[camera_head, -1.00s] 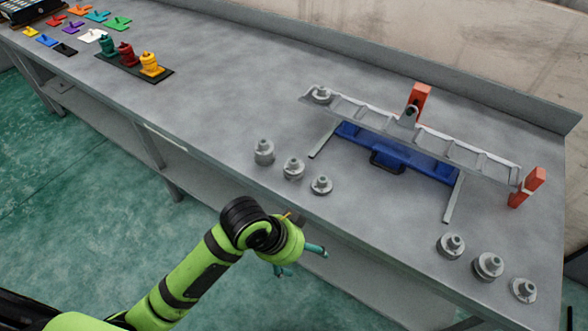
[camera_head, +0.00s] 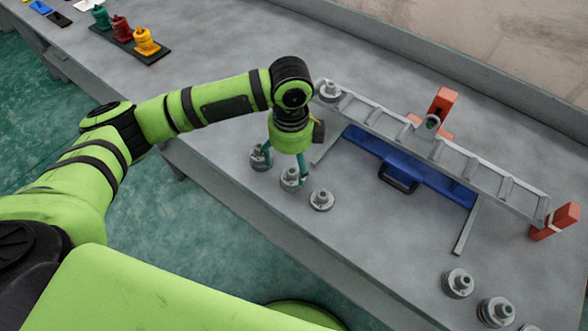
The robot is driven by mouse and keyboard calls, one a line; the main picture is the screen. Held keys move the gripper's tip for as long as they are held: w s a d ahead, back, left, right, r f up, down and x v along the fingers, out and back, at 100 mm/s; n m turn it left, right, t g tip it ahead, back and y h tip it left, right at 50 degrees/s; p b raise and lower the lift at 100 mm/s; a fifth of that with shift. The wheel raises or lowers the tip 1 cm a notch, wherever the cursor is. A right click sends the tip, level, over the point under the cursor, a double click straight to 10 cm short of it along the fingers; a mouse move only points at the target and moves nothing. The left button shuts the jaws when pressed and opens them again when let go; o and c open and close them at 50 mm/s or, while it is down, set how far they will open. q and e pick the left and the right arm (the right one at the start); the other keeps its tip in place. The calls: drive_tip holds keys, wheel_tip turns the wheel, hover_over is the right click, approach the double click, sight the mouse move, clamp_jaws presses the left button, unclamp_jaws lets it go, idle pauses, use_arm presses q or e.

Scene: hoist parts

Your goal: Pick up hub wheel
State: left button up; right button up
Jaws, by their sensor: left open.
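Several grey stepped metal hub wheels stand on the bench. Three form a row front of centre: a left one (camera_head: 257,163), a middle one (camera_head: 290,184) and a right one (camera_head: 321,203). Another hub wheel (camera_head: 329,94) sits on the left end of the ladder-like beam. My left gripper (camera_head: 284,168) points down over the row with its fingers apart. One finger overlaps the left wheel in the picture and the other the middle wheel. Whether they touch is unclear. My right gripper is out of view.
The grey beam (camera_head: 468,172) rests on a blue base (camera_head: 440,181) with orange posts (camera_head: 441,108). More wheels (camera_head: 458,284) stand at the lower right. Coloured pots (camera_head: 146,42) stand on a dark mat at upper left. The bench between is clear.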

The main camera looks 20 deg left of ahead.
sight(292, 171)
use_arm(q)
drive_tip(key=shift+s+f, duration=0.25)
drive_tip(key=shift+f, duration=0.25)
wheel_tip(292, 171, down, 3)
drive_tip(key=shift+w+d+p, duration=0.1)
drive_tip(key=shift+p, duration=0.35)
drive_tip(key=shift+f, duration=0.6)
drive_tip(key=c, duration=1.7)
drive_tip(key=shift+w, duration=0.1)
clamp_jaws()
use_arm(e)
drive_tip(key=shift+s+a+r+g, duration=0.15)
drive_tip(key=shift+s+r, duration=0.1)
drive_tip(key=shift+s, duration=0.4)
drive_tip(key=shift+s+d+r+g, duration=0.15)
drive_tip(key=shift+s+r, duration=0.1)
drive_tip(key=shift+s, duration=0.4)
